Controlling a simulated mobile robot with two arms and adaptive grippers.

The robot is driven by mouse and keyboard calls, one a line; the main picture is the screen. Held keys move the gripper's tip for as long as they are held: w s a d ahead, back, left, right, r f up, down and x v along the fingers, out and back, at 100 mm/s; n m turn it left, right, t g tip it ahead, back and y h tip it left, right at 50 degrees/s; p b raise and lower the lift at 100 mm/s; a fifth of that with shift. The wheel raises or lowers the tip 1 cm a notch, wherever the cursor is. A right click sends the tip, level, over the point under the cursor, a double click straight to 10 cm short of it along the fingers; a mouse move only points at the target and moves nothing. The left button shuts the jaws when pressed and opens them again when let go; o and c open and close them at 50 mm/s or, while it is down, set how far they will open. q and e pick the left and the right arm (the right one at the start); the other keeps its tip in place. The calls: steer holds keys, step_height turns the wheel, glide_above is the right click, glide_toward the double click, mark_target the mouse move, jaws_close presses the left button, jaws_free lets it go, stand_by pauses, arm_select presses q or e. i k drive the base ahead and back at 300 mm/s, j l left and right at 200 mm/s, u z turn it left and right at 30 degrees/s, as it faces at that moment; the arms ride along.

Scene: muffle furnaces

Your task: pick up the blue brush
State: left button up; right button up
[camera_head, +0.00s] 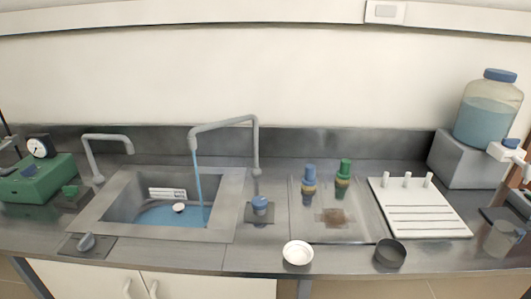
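Neither of my grippers shows in the head view.
A sink (120,205) with running water lies to the left. A white dish (297,252) and a dark bowl (390,253) sit in front. A white rack (420,208) is to the right.

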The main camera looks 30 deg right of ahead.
mark_target(309, 181)
steer(key=z, duration=1.15)
